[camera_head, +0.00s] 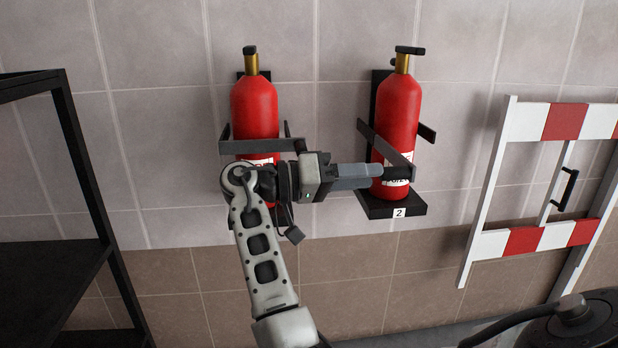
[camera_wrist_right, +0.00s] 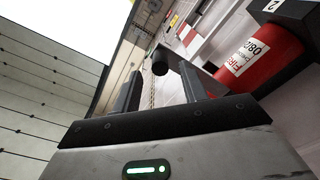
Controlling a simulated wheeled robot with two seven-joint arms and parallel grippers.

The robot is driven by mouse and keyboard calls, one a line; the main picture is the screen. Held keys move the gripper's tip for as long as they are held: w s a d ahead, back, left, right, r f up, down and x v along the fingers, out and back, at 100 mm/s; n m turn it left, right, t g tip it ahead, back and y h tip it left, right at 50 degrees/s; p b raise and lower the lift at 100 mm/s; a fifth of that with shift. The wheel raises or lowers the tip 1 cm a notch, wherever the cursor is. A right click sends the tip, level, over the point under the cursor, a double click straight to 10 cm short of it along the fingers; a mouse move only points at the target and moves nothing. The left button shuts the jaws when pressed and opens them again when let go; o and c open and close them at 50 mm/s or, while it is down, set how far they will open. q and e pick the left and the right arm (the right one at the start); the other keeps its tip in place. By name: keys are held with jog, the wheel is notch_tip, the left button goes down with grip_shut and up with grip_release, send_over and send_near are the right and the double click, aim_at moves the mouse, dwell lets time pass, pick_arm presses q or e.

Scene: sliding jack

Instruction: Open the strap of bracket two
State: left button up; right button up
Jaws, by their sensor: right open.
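Bracket two (camera_head: 380,209) is a black wall holder with a "2" label and a red extinguisher (camera_head: 397,110) standing in it. Its dark strap (camera_head: 368,133) slants forward and down to the right across the bottle. The strap's front end appears apart from the right side arm (camera_head: 428,132). My right gripper (camera_head: 384,172) points right in front of the bottle, by the strap's front end. In the wrist view the open fingers (camera_wrist_right: 161,72) have a black knob (camera_wrist_right: 160,68) between or just beyond them; contact cannot be told. My left gripper is not in view.
Another red extinguisher (camera_head: 255,105) hangs in a bracket to the left, partly behind my right arm. A black shelf frame (camera_head: 75,140) stands at the far left. A red-white barrier (camera_head: 530,122) stands at the right. The tiled wall is close behind the brackets.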

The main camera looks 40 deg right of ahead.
jog(key=v, duration=1.1)
